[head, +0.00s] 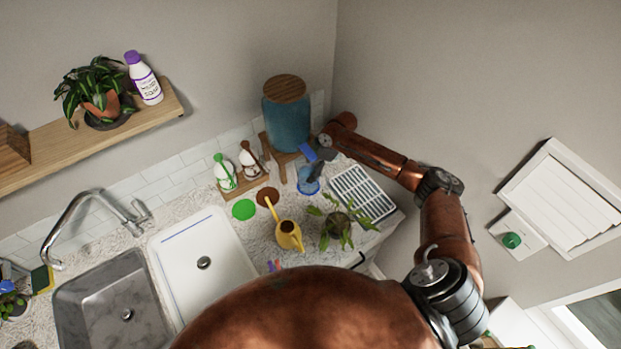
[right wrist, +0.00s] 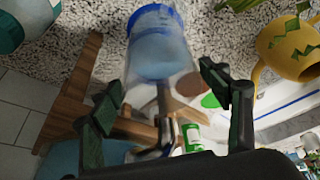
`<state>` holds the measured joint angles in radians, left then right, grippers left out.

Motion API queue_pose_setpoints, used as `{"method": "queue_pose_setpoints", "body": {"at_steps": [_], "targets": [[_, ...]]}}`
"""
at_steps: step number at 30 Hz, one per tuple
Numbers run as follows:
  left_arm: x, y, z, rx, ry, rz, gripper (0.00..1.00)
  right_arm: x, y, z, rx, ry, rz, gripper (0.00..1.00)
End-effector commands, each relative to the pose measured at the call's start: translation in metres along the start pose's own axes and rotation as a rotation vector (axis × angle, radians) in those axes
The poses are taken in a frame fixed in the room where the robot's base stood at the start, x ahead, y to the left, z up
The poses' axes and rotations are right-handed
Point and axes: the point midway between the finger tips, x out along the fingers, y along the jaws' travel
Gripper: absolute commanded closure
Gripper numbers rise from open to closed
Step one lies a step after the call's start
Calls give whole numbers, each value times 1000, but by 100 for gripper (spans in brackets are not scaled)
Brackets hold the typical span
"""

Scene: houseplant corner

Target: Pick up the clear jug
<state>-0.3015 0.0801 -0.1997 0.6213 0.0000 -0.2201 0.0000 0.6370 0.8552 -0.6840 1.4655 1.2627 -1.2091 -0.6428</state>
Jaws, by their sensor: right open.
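The clear jug (head: 308,186) has a blue tint at its bottom and stands on the speckled counter, below the big blue dispenser. In the right wrist view the jug (right wrist: 158,52) is seen along its length, its blue end at the top and its clear wall reaching down between my fingers. My right gripper (head: 316,168) is at the jug, partly covering its upper part. In the right wrist view the right gripper (right wrist: 165,100) is open, one finger on each side of the jug, with gaps showing. My left gripper is not in view.
The blue dispenser (head: 287,127) on its wooden stand (head: 283,169) is close behind. A white slatted rack (head: 362,195) lies to the right. A yellow watering can (head: 289,236) and a leafy plant (head: 338,228) stand in front. A brown disc (head: 267,196) lies left.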

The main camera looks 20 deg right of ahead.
Motion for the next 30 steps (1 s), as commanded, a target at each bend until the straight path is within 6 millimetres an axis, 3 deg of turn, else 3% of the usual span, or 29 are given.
{"method": "queue_pose_setpoints", "body": {"at_steps": [5, 30], "targets": [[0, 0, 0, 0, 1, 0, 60, 0, 0, 0, 0, 0, 1, 29], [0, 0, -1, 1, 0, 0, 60, -1, 1, 0, 0, 1, 1, 86]]}}
